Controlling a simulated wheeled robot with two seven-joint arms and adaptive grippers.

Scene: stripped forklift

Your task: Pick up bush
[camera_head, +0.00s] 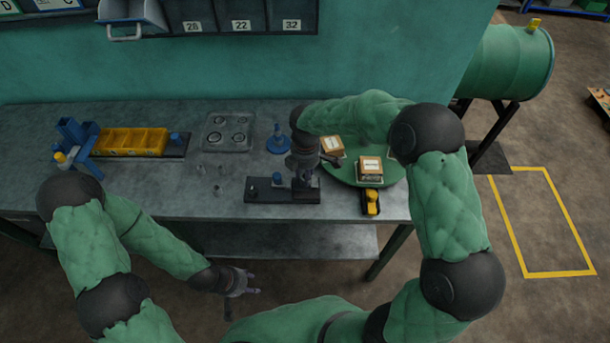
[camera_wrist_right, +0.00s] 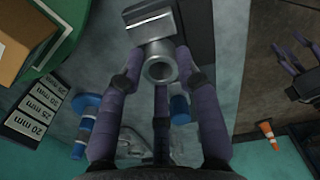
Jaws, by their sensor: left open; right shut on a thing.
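The bush is a short grey metal ring (camera_wrist_right: 160,62); in the right wrist view it lies between the purple fingers of my right gripper (camera_wrist_right: 162,75), which is shut on it. The bush is at the black base plate (camera_head: 257,192), which also shows in the wrist view (camera_wrist_right: 190,20); I cannot tell whether they touch. In the head view my right gripper (camera_head: 305,180) points down at this plate and hides the bush. My left gripper (camera_head: 242,285) is open and empty, low in front of the bench; it also shows in the wrist view (camera_wrist_right: 298,65).
A round green tray (camera_head: 345,172) with small boxes stands right of my right gripper. A blue stand (camera_head: 278,145), a clear tray (camera_head: 229,145) and a yellow bin row (camera_head: 130,141) stand further left. The bench's front left (camera_head: 130,200) is mostly clear.

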